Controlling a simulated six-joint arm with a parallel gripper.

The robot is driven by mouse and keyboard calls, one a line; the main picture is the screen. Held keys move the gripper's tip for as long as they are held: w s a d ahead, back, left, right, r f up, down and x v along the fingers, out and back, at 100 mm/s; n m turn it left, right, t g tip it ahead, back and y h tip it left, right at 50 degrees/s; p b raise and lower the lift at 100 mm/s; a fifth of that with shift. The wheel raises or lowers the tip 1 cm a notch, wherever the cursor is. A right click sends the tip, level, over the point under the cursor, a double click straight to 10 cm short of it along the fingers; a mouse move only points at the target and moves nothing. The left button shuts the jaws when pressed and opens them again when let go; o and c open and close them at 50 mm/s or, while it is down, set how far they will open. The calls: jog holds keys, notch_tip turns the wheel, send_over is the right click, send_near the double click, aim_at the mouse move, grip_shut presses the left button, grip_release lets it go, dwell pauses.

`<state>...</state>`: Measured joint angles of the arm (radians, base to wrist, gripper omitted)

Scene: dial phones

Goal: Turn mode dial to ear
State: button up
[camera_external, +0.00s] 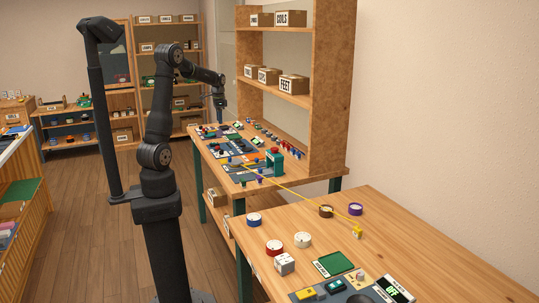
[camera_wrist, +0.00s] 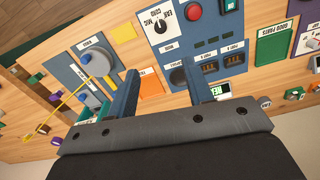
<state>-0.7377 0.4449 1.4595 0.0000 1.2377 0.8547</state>
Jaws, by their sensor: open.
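I cannot tell which control that plate names. My gripper (camera_wrist: 161,70) is open and empty, its two fingers apart above the panel. In the external view my gripper (camera_external: 219,114) hangs over the far end of the workbench; the dial is too small to make out there.
A red button (camera_wrist: 195,12) and two dark ports share the panel. Left of it is a panel with a grey-blue knob (camera_wrist: 98,62) and a yellow cord (camera_wrist: 72,96). An orange square (camera_wrist: 151,83) lies between.

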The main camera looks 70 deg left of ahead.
jog(key=n, duration=1.9)
send_near(221, 152)
jog(key=f, duration=0.2)
jog(key=a+f, duration=0.1)
jog(key=f, duration=0.5)
jog(key=shift+w+a, duration=0.15)
jog(key=shift+w, duration=0.1)
jog(key=c, duration=1)
